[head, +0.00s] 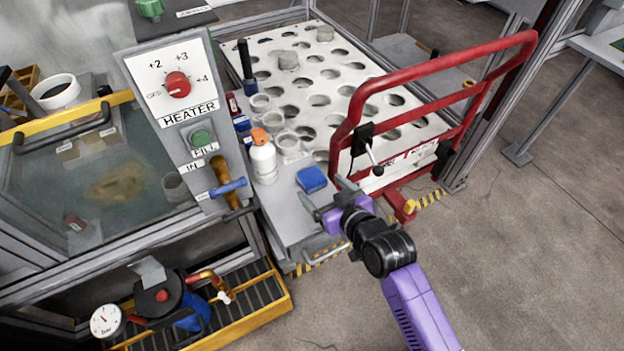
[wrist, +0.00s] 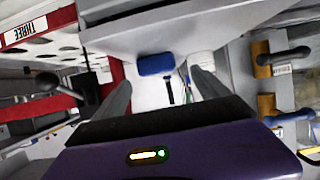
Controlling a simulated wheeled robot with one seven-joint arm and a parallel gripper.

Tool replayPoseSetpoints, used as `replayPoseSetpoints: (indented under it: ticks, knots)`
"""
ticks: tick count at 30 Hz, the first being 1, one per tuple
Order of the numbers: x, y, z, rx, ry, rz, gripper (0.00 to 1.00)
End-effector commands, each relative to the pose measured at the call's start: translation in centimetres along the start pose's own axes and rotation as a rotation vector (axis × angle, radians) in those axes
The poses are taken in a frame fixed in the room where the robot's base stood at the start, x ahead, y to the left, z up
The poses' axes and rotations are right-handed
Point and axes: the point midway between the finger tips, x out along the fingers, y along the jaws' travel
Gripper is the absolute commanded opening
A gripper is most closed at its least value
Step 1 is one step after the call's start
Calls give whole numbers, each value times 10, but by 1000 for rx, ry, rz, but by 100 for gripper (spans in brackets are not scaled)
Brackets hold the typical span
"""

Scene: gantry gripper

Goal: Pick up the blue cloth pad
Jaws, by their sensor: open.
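The blue cloth pad (head: 312,179) lies on the grey ledge (head: 288,215) at the near end of the perforated table. In the wrist view the pad (wrist: 156,64) shows ahead of my gripper, between the lines of the two fingers and apart from them. My gripper (head: 325,196) is open and empty, on the near right side of the pad in the head view. Its two grey fingers also show in the wrist view (wrist: 160,88).
A white bottle with an orange cap (head: 263,158) stands left of the pad. A red tubular guard (head: 350,125) with a black-handled lever rises to the right. The heater panel (head: 175,90) and glass-topped tank (head: 110,165) stand left. Open floor (head: 520,260) lies to the right.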

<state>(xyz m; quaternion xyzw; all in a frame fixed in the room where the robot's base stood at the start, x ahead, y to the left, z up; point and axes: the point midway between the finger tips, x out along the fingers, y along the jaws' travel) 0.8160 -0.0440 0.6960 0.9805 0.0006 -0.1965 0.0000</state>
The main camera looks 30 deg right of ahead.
Motion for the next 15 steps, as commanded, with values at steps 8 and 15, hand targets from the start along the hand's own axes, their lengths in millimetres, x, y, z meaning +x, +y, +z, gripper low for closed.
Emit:
replayPoseSetpoints:
  ticks: [8,15]
  knots:
    - [30,2,0,1,2,1,85]
    - [63,4,1,0,3,1,85]
